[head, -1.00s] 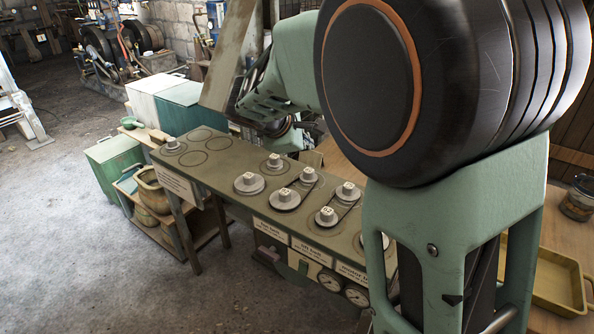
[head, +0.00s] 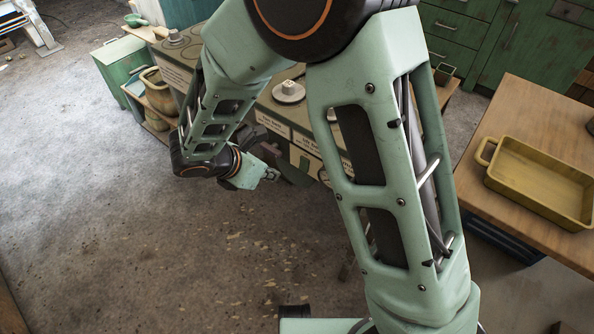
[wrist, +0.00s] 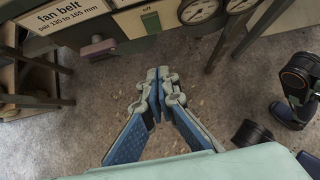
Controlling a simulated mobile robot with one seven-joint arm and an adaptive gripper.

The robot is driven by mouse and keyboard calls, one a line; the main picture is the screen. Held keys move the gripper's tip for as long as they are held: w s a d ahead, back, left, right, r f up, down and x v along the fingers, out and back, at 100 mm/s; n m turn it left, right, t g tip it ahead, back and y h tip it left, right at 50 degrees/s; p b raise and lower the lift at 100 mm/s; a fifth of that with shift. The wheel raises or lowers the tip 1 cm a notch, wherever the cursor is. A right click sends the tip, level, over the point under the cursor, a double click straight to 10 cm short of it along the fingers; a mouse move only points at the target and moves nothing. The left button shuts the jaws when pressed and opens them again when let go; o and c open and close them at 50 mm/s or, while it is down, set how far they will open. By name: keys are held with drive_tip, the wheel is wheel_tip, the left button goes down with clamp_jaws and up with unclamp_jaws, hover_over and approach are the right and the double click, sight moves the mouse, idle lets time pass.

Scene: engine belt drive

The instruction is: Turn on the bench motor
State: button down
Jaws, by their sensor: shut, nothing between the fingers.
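I cannot tell for certain which of these is the motor's switch. My gripper (wrist: 160,82) is shut and empty, below and in front of the green part, apart from it over the floor. In the head view my gripper (head: 271,175) is in front of the bench. My arm hides much of the bench, and the motor itself is not clearly visible.
Round gauges (wrist: 198,10) sit right of the "off" label, and a "fan belt" sign (wrist: 65,14) is at the left. A pulley (head: 289,92) stands on the bench top. A yellow tray (head: 540,185) lies on the wooden table at right. Floor left of my arm is clear.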

sight(304, 165)
drive_tip(key=w+d+r+b+x, duration=0.1)
drive_tip(key=b+x, duration=0.2)
drive_tip(key=x, duration=0.9)
drive_tip(key=shift+w+d, duration=0.35)
drive_tip(key=shift+w, duration=0.25)
drive_tip(key=shift+b, duration=0.4)
drive_tip(key=shift+w+d+t+b, duration=0.2)
drive_tip(key=shift+t+b, duration=0.1)
drive_tip(key=shift+b, duration=0.5)
